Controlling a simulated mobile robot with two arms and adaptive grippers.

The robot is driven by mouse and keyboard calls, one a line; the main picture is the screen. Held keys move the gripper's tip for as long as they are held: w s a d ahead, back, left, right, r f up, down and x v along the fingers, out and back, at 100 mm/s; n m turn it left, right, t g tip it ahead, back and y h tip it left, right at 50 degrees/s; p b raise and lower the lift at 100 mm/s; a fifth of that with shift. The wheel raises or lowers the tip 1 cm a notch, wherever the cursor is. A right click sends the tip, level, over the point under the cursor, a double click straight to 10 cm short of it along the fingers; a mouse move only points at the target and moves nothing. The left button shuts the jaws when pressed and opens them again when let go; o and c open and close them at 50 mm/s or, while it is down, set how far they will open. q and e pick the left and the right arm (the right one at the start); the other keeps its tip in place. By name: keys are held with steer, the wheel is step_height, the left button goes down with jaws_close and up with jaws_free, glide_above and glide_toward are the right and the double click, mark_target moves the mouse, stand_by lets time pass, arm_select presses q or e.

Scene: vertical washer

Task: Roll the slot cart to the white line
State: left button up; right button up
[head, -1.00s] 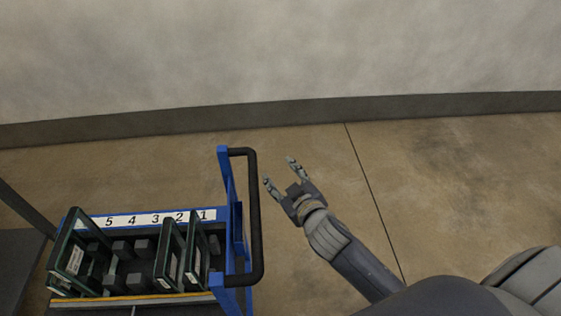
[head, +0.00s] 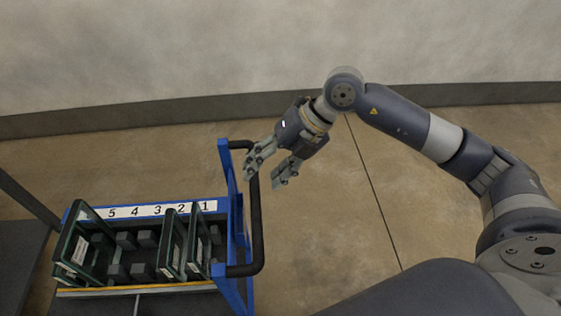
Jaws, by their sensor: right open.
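The slot cart (head: 150,289) stands at the lower left, with a blue frame and a strip numbered 5 to 1 along its far edge. Several dark green framed pieces stand upright in its slots. Its black push handle (head: 258,225) is on the right side. My right gripper (head: 268,171) is open at the far part of the handle, its fingers pointing down-left on either side of the bar in the picture. I cannot tell whether it touches the bar. My left gripper is not in view. No white line shows on the visible floor.
A dark structure (head: 22,262) with a slanted post stands left of the cart. A curved grey wall (head: 200,50) with a dark base strip closes off the back. The tan floor (head: 340,225) right of the cart is clear, with a thin dark seam.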

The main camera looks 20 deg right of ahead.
mark_target(256, 193)
steer(key=shift+h, duration=0.8)
steer(key=a+f+b, duration=0.1)
steer(key=f+b, duration=0.1)
steer(key=f, duration=0.2)
steer(key=w+f+b, duration=0.1)
steer(key=f+b, duration=0.2)
steer(key=w+a+f+b, duration=0.1)
steer(key=f+b, duration=0.1)
steer(key=f, duration=0.2)
steer(key=shift+a+f, duration=0.3)
steer(key=shift+f, duration=0.05)
steer(key=shift+c, duration=0.6)
jaws_close()
steer(key=shift+a, duration=0.15)
